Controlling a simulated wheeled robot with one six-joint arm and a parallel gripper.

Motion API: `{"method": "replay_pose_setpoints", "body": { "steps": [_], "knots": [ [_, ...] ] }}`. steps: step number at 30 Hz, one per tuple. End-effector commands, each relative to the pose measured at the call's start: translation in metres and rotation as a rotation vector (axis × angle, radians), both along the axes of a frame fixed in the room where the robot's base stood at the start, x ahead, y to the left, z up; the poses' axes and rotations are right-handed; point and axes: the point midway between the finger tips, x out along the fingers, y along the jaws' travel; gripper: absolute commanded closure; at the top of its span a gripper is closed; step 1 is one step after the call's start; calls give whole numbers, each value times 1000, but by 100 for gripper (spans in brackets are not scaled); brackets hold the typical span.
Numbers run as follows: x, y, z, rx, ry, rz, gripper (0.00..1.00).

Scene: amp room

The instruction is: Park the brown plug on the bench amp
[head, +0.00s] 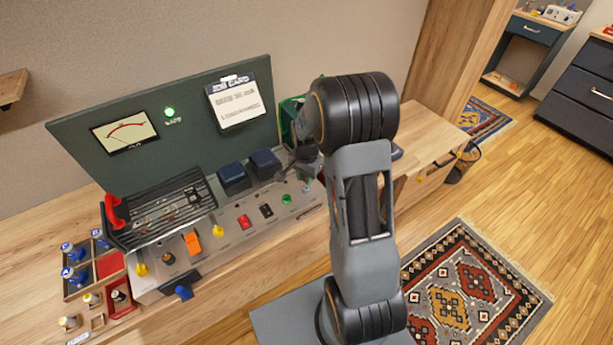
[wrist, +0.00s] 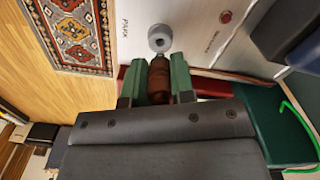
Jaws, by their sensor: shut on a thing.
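The brown plug (wrist: 159,81) is between the green fingers of my gripper (wrist: 158,84) in the wrist view, and the gripper is shut on it. Just beyond the plug's tip is a round grey socket piece (wrist: 160,38) on the pale panel, beside the printed word PARK. I cannot tell whether the tip touches it. In the head view the bench amp (head: 226,222) stands on the wooden bench, with a green upright back panel, meter and lit green lamp. My gripper (head: 307,178) is over the amp's right end there, partly hidden by my arm; the plug is not distinguishable.
A green box (head: 291,112) stands behind the amp's right end. Dark blue blocks (head: 235,178), a black grille (head: 165,210) and coloured knobs sit on the amp. A tray of plugs (head: 78,283) is at the left. Bare bench (head: 430,135) shows to the right.

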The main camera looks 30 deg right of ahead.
Motion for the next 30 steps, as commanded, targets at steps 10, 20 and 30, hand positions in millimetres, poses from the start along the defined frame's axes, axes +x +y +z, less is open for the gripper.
{"method": "replay_pose_setpoints", "body": {
  "steps": [10, 20, 30],
  "knots": [
    [0, 0, 0, 0, 0, 0, 100],
    [0, 0, -2, 0, 0, 0, 100],
    [0, 0, -7, 0, 0, 0, 100]
  ]
}}
